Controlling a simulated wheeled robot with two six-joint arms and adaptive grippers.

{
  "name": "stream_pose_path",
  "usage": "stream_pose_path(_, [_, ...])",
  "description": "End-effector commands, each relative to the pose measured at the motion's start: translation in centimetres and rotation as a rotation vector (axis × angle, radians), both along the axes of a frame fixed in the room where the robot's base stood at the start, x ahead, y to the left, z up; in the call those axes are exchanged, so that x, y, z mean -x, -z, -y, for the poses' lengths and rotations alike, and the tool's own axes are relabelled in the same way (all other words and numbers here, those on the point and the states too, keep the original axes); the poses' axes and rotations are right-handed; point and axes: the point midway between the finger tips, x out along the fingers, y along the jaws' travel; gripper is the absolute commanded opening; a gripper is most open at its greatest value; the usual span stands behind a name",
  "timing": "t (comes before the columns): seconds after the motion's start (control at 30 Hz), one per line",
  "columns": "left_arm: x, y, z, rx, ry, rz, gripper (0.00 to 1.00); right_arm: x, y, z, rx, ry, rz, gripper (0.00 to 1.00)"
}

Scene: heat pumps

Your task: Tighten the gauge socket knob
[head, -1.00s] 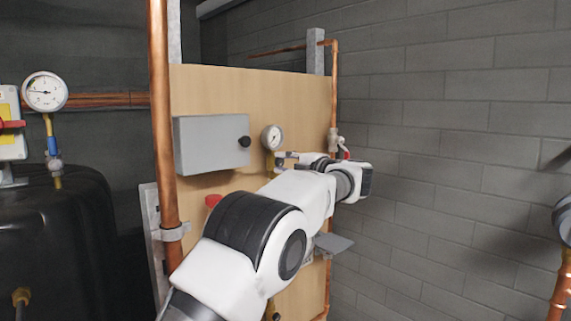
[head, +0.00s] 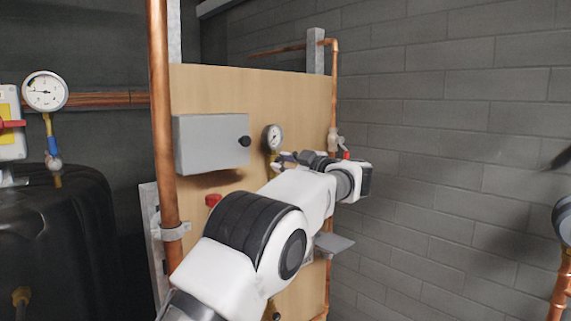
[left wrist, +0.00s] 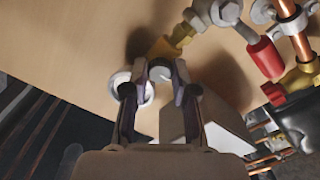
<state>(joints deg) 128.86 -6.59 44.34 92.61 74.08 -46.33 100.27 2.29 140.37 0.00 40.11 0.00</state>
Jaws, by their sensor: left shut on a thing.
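The gauge (head: 274,137) has a round white dial and sits on a brass socket on the wooden board. In the left wrist view, the brass socket (left wrist: 175,42) leads down to a pale knob (left wrist: 160,71). My left gripper (head: 287,158) is at the board just below and right of the gauge. In the left wrist view its two fingers (left wrist: 161,84) are closed around the knob, one on each side. The fingers hide part of the knob. My right gripper is not in view.
A grey box (head: 210,144) is left of the gauge. A valve with a red handle (left wrist: 265,57) and a copper pipe (head: 333,90) are close on the right of the gripper. A second gauge (head: 45,91) is at far left.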

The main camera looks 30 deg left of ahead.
Motion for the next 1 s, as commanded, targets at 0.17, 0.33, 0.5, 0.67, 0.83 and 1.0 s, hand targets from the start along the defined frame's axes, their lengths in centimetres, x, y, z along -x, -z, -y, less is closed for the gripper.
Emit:
stream_pose_path(0.17, [0.04, -0.59, -0.08, -0.025, 0.001, -0.047, 0.00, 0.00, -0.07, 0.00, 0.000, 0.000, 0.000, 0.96])
stream_pose_path(0.33, [0.04, -0.64, -0.07, -0.035, 0.002, -0.070, 0.00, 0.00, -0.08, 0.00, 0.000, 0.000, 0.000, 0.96])
stream_pose_path(0.5, [0.04, -0.67, -0.07, -0.036, 0.002, -0.074, 0.00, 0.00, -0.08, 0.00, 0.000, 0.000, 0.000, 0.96])
stream_pose_path(0.67, [0.05, -0.69, -0.06, -0.036, 0.002, -0.073, 0.00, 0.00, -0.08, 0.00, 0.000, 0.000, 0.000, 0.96])
stream_pose_path(0.83, [0.03, -0.58, -0.04, -0.036, 0.002, -0.074, 0.51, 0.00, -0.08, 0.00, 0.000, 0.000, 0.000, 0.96])
stream_pose_path(1.0, [0.01, -0.35, -0.02, -0.034, 0.001, -0.077, 0.51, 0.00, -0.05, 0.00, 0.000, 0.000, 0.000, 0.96])
